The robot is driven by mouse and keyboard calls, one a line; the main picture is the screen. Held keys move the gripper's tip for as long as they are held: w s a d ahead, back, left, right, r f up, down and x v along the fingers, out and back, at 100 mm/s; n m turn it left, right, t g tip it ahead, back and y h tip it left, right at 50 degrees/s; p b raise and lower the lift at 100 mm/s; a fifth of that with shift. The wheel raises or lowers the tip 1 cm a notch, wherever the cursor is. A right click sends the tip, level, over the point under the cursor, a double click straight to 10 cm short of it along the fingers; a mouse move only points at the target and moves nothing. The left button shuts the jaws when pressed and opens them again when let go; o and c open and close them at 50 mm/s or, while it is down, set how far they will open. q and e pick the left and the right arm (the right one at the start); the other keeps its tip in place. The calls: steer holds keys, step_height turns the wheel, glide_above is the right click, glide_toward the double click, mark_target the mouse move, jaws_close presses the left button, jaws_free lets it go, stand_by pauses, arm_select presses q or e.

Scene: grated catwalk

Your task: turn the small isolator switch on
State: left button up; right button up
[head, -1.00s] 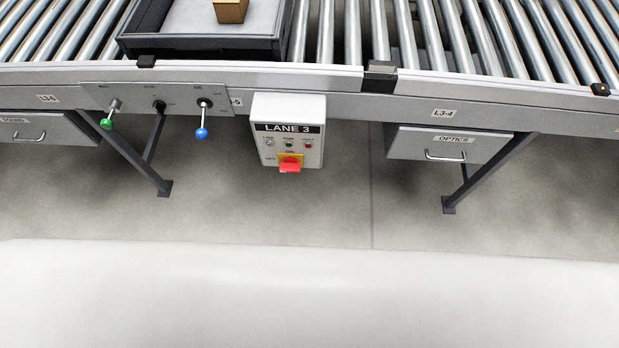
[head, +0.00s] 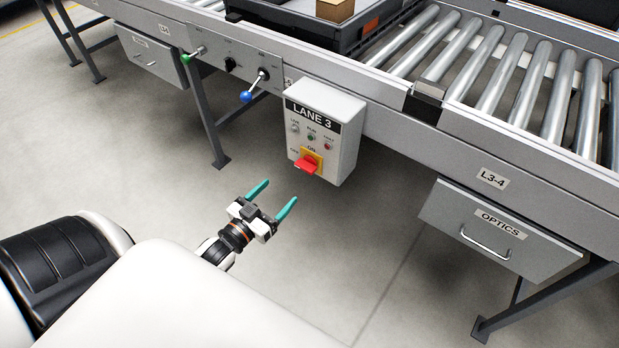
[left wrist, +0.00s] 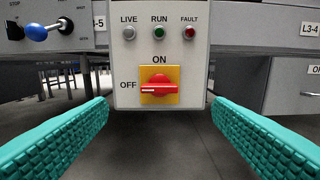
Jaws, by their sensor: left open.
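The small isolator switch is a red rotary handle (head: 306,164) on a yellow plate, low on the front of the grey LANE 3 box (head: 349,140). In the left wrist view the red handle (left wrist: 160,89) lies horizontal, with its white mark pointing left at OFF; ON is printed above the plate. My left gripper (head: 273,196) is open and empty, below and to the left of the box in the head view. In the left wrist view its teal fingers (left wrist: 160,135) spread to either side below the switch, apart from it. My right gripper is not in view.
The box hangs from the conveyor's side rail (head: 420,130). Left of it are a blue-knobbed lever (head: 247,96) and a green-knobbed lever (head: 186,58). An OPTICS drawer (head: 500,235) hangs to the right. The floor below the box is clear.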

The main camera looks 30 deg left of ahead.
mark_target(302, 169)
arm_select(q)
steer(key=w, duration=0.5)
steer(key=shift+w+d+b, duration=0.15)
steer(key=shift+w+b, duration=0.05)
steer(key=shift+b, duration=0.2)
steer(key=w, duration=0.4)
steer(key=shift+d+f+b, duration=0.15)
steer(key=shift+d+b, duration=0.05)
steer(key=shift+b, duration=0.2)
steer(key=shift+w, duration=0.75)
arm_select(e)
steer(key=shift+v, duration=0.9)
arm_select(q)
steer(key=shift+c, duration=0.4)
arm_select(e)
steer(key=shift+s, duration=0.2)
arm_select(q)
steer(key=c, duration=0.9)
